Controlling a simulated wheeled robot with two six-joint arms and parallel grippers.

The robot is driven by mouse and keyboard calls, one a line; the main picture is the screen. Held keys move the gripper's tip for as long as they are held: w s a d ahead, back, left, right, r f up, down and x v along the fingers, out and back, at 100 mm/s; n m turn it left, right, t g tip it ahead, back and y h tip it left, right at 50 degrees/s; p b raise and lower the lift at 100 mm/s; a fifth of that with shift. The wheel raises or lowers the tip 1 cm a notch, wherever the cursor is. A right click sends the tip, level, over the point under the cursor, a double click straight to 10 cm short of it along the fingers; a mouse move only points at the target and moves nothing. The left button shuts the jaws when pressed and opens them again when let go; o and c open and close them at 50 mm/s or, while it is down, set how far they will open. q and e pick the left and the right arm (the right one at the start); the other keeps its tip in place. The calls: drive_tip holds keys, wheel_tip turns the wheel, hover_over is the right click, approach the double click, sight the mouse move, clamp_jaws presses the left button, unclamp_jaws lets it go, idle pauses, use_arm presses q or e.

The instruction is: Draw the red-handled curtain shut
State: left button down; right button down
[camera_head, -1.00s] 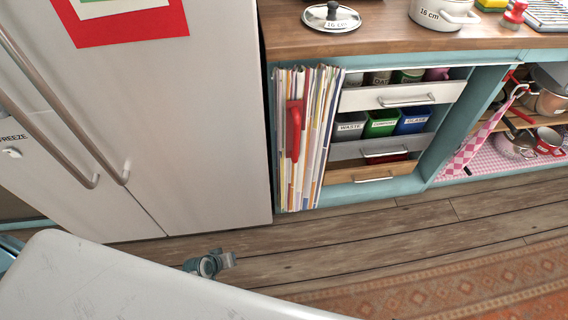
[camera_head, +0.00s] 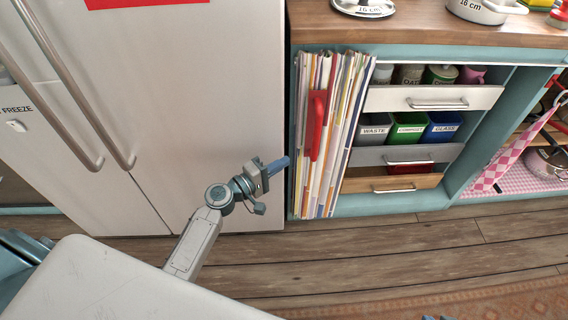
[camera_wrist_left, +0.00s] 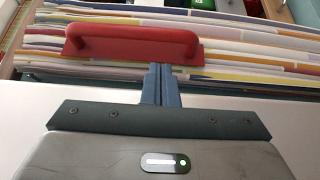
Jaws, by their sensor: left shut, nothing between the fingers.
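The striped curtain (camera_head: 341,135) hangs bunched in narrow folds at the left side of the cabinet opening, leaving the drawers uncovered. Its red handle (camera_head: 317,125) stands upright on the folds. In the left wrist view the red handle (camera_wrist_left: 130,42) lies across the picture, just beyond the fingertips. My left gripper (camera_head: 284,162) is shut and empty, just left of the curtain, in front of the fridge's edge and lower than the handle's middle. Its closed fingers also show in the wrist view (camera_wrist_left: 160,72); contact with the handle cannot be told. Only small dark bits, perhaps my right gripper, show at the bottom edge.
A white fridge (camera_head: 200,90) stands left of the cabinet. Drawers (camera_head: 435,98) and bins (camera_head: 408,128) fill the opening. A pink checked curtain (camera_head: 510,158) and pans are at the right. The wooden floor (camera_head: 360,255) in front is clear. Pots stand on the counter (camera_head: 420,28).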

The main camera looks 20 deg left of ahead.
use_arm(q)
drive_tip(key=x, duration=0.7)
drive_tip(key=shift+p, duration=0.35)
drive_tip(key=shift+w, duration=0.15)
